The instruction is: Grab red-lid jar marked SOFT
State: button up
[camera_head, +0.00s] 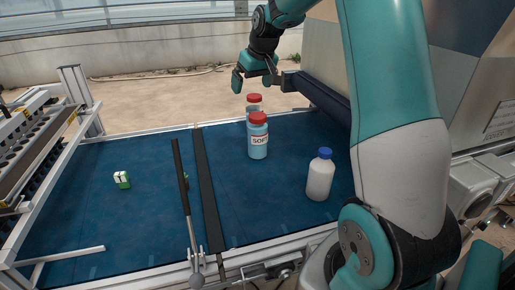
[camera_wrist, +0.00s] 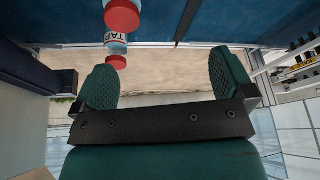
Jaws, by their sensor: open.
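The red-lid jar marked SOFT (camera_head: 258,140) stands upright on the blue mat, pale blue with a white label. A second red-lid jar (camera_head: 253,101) stands close behind it, mostly hidden. My gripper (camera_head: 254,81) is open and empty, above and beyond both jars. In the wrist view two red lids show at the top, beyond the left finger of my gripper (camera_wrist: 164,82). A red-lid jar (camera_wrist: 116,40) there has an upside-down label that seems to start with TA. The nearer red lid (camera_wrist: 121,16) partly covers it; no marking shows on that one.
A white bottle with a blue lid (camera_head: 319,178) stands to the right on the blue mat (camera_head: 145,215). A small green and white block (camera_head: 121,180) lies left. A dark bar (camera_head: 207,190) crosses the mat. A tray frame (camera_head: 45,165) stands at the left edge.

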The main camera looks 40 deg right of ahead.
jog(key=m, duration=0.1)
send_near(257, 115)
jog(key=shift+h, duration=0.4)
jog(key=x, duration=0.2)
jog(key=p+x, duration=0.1)
jog(key=x, duration=0.3)
jog(key=shift+s+a+f+p, duration=0.15)
jog(key=shift+a+f+p, duration=0.15)
jog(key=shift+f+p, duration=0.15)
jog(key=shift+w+p+x, duration=0.2)
jog(key=shift+p+x, duration=0.7)
jog(key=shift+x, duration=2.05)
jog(key=shift+d, duration=0.1)
jog(key=c, duration=1.6)
jog(key=shift+r, duration=0.15)
jog(key=shift+c, duration=0.5)
jog(key=shift+r, duration=0.1)
